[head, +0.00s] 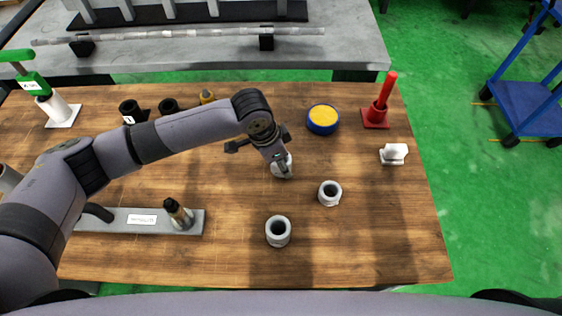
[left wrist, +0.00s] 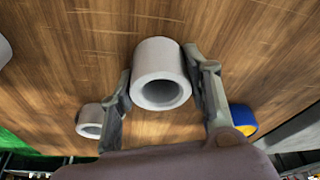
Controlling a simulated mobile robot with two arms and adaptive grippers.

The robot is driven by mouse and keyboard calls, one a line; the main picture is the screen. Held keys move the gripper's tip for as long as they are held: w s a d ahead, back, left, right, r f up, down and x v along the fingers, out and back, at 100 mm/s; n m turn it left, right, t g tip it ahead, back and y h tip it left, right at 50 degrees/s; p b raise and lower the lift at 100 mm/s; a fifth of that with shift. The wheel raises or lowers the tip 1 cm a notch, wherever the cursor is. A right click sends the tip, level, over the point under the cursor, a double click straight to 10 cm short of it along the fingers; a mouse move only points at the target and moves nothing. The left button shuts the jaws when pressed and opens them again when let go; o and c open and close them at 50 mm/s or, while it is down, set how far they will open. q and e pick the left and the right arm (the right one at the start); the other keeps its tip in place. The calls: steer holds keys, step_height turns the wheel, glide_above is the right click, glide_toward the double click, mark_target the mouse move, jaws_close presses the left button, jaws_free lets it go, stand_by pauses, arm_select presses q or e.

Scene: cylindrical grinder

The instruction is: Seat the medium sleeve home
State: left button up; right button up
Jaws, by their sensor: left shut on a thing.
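My left gripper (head: 281,172) is over the middle of the wooden table, shut on a grey sleeve (head: 287,161). In the left wrist view this sleeve (left wrist: 160,58) sits between the two fingers (left wrist: 163,75), its open bore facing the camera. In the head view the gripper partly hides it; I cannot tell whether it touches the table. Two similar grey sleeves stand nearby, one to the right (head: 330,193) and one in front (head: 278,231). I cannot tell by size which is the medium one. My right gripper is out of view.
A blue tin with yellow contents (head: 323,119), a red post on a base (head: 377,110) and a white block (head: 394,153) stand at the right. Black rings (head: 131,112) and a green-handled tool (head: 35,84) are at the back left. The table's front right is clear.

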arm_select(q)
steer(key=c, duration=0.4)
steer(key=shift+r, duration=0.2)
